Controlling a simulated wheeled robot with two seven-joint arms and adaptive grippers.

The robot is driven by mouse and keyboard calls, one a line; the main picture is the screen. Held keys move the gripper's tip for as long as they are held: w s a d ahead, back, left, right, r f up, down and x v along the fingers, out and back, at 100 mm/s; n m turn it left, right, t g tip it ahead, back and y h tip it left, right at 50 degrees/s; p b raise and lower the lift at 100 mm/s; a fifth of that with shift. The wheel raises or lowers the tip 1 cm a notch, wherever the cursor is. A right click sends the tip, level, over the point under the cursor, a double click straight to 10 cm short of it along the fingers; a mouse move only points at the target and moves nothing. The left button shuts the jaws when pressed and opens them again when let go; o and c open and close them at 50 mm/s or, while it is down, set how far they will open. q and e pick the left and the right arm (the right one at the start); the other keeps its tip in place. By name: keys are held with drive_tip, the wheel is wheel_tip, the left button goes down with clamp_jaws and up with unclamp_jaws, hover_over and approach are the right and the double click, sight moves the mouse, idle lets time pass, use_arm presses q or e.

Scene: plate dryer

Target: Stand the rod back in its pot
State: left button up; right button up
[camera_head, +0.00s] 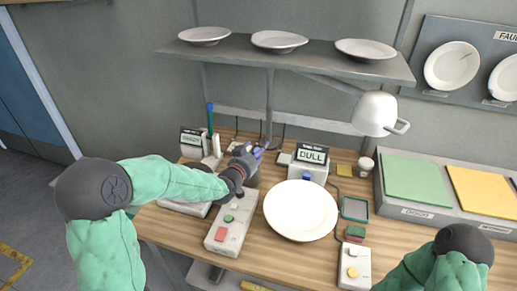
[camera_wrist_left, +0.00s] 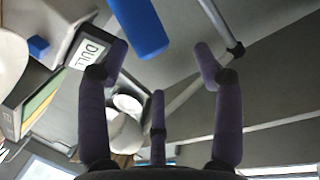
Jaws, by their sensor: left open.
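My left gripper (camera_head: 256,153) is open over the back left of the bench; its purple fingers (camera_wrist_left: 160,66) are spread in the left wrist view. A thick blue rod (camera_wrist_left: 141,24) shows there beyond the fingertips, between their directions and apart from them. In the head view I cannot pick the rod out beside the hand.
A white plate (camera_head: 300,211) lies mid-bench, in front of the DULL box (camera_head: 310,160). A button box (camera_head: 231,222) stands left of it. A lamp (camera_head: 375,113) hangs at right, and a shelf (camera_head: 335,61) with plates runs above. A slim teal-topped item (camera_head: 210,118) stands left of the hand.

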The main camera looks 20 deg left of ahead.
use_arm(q)
drive_tip(key=p+v, duration=0.1)
drive_tip(key=v, duration=0.9)
drive_tip(key=shift+s, duration=0.3)
